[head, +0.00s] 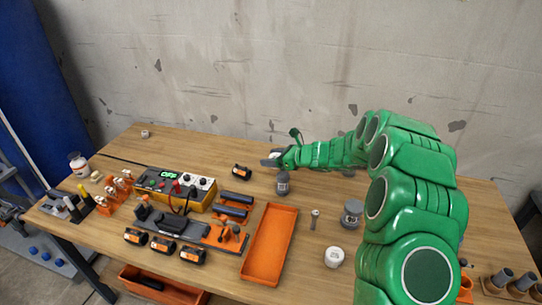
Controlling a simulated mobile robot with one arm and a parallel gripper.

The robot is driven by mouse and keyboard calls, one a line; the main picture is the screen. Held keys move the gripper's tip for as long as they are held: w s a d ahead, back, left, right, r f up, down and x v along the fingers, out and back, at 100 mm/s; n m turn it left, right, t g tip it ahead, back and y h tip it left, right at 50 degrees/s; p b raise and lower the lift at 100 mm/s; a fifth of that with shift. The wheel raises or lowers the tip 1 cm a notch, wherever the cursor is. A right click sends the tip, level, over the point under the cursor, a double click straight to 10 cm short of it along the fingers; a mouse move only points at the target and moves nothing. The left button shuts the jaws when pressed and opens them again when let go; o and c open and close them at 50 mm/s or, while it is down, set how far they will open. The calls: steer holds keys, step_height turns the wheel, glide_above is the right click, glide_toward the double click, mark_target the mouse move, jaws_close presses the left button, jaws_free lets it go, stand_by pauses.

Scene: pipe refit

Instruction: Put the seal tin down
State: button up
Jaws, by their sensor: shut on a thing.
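My green arm reaches from the right across the bench, with my gripper (271,161) over the back middle. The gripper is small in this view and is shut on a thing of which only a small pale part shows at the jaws. I take it to be the seal tin, but its shape and label are too small to make out. I cannot tell whether it touches the bench top. A dark grey canister (282,183) stands just in front of the gripper, apart from it or nearly so.
The wooden bench (190,143) is clear at the back left. An orange tray (269,246), a grey-lidded jar (352,214) and a white round tin (334,257) are in front. A yellow box with a display (202,198) and black-and-orange cylinders (163,244) are left.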

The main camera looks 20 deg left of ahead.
steer(key=shift+s+d+r, duration=0.25)
steer(key=shift+s, duration=0.25)
steer(key=shift+s+d+r, duration=0.25)
steer(key=shift+s, duration=0.25)
steer(key=s+d+g, duration=0.1)
steer(key=s+d, duration=0.3)
steer(key=d, duration=0.6)
steer(key=s+d, duration=0.3)
steer(key=d, duration=0.8)
glide_above(322, 188)
steer(key=s, duration=0.1)
steer(key=shift+n, duration=0.4)
step_height(322, 188, down, 8)
steer(key=shift+d+f, duration=0.1)
steer(key=shift+f, duration=0.05)
steer(key=shift+w+f, duration=0.45)
steer(key=shift+f, duration=1.75)
